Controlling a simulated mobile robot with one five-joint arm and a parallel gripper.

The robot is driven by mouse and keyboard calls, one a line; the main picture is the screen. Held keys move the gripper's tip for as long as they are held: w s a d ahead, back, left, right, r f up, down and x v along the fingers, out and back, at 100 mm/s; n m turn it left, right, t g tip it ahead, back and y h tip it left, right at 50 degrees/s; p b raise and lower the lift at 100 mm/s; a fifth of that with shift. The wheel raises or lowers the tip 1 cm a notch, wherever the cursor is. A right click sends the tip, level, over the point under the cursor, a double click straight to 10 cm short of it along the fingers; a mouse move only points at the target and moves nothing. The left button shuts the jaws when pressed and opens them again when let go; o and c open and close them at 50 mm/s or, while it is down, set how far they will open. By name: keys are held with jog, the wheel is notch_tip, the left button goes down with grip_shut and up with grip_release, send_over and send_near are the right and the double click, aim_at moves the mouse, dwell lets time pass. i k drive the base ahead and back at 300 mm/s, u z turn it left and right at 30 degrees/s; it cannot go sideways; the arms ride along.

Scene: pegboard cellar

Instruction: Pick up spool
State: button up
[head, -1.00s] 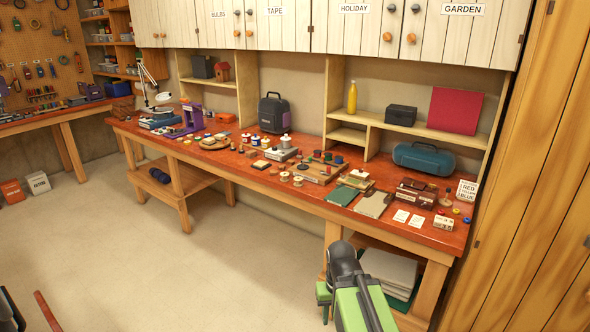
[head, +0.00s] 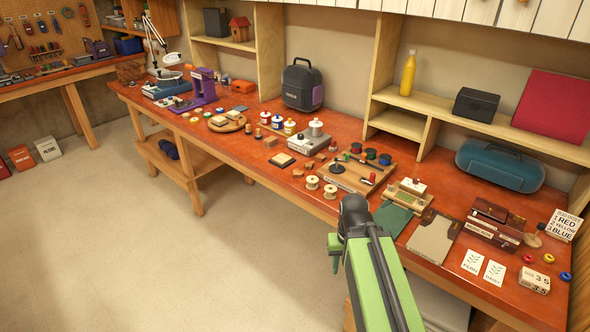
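Two cream-coloured spools, a left one (head: 312,182) and a right one (head: 330,191), stand upright near the front edge of the red-brown workbench (head: 262,176). Several smaller dark and red spool-like pieces, including a red one (head: 356,147), sit on or beside a wooden board (head: 350,180) farther back. My green arm rises from the bottom. My gripper (head: 335,256) is at its far end, just in front of the bench edge and below and right of the cream spools in the picture. It appears apart from them. Its jaws are too hidden to judge.
A grey device (head: 300,142) stands behind the cream spools. A green folder (head: 393,218), a clipboard (head: 434,236) and brown boxes (head: 494,226) lie to the right. A lower shelf (head: 175,160) is under the bench's left part. Open floor (head: 120,250) spreads left.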

aim_at(312, 179)
jog(key=u, duration=0.8)
jog(key=i, duration=1.15)
jog(key=u, duration=0.75)
